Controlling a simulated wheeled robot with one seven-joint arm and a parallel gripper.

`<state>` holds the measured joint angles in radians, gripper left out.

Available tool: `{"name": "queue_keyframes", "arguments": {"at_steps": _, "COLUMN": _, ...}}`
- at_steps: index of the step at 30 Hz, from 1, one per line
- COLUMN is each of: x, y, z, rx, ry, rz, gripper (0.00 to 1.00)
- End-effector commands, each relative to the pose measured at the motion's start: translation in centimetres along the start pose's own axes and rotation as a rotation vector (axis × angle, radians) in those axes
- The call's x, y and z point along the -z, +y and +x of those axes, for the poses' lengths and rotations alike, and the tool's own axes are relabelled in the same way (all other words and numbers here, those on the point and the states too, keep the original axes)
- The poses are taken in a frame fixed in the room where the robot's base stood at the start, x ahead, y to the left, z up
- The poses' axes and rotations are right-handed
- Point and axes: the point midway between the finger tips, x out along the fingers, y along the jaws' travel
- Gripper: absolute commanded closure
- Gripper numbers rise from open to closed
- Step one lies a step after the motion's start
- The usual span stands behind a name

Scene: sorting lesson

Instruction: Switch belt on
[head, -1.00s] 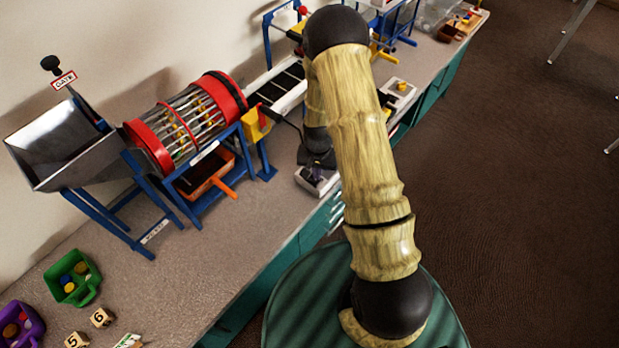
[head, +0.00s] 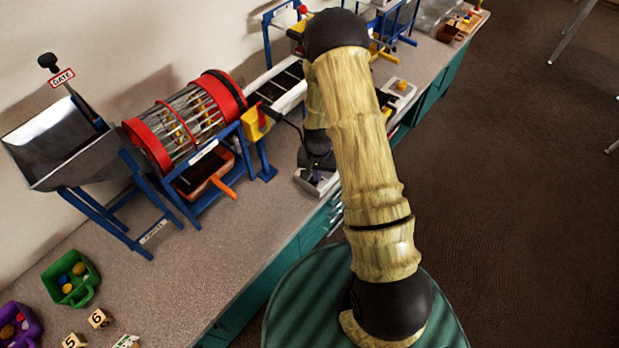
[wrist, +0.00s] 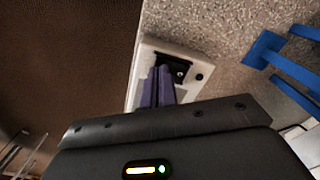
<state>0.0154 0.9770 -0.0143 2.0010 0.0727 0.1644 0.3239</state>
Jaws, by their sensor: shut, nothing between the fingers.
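A small pale control box (head: 306,179) stands at the bench's front edge, under my forearm in the head view. In the wrist view the box (wrist: 150,53) shows a black switch (wrist: 181,69) with a small light spot and a round black button (wrist: 198,76). My gripper (wrist: 165,72) is shut and empty, its purple fingers over the box, close beside the switch. I cannot tell whether the fingertips touch it. The switch's position is not clear. The belt (head: 277,88) runs behind my arm, beyond the red drum, and is partly hidden.
A red-ended barred drum (head: 185,122) on a blue stand and a metal hopper (head: 50,150) stand to the left. A brown tray (head: 205,175) sits under the drum. Green (head: 71,279) and purple (head: 20,325) bins are front left. Another pale box (head: 398,92) is beyond my arm.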

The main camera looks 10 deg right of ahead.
Motion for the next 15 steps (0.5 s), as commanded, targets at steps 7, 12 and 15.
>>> {"name": "queue_keyframes", "arguments": {"at_steps": 7, "x": 0.0, "y": 0.0, "z": 0.3, "rx": 0.000, "ry": 0.001, "rz": 0.000, "gripper": 1.00}}
{"name": "queue_keyframes", "arguments": {"at_steps": 12, "x": 0.0, "y": 0.0, "z": -0.3, "rx": 0.000, "ry": 0.001, "rz": 0.000, "gripper": 1.00}}
{"name": "queue_keyframes", "arguments": {"at_steps": 15, "x": 0.0, "y": 0.0, "z": -1.0, "rx": 0.000, "ry": 0.001, "rz": 0.000, "gripper": 1.00}}
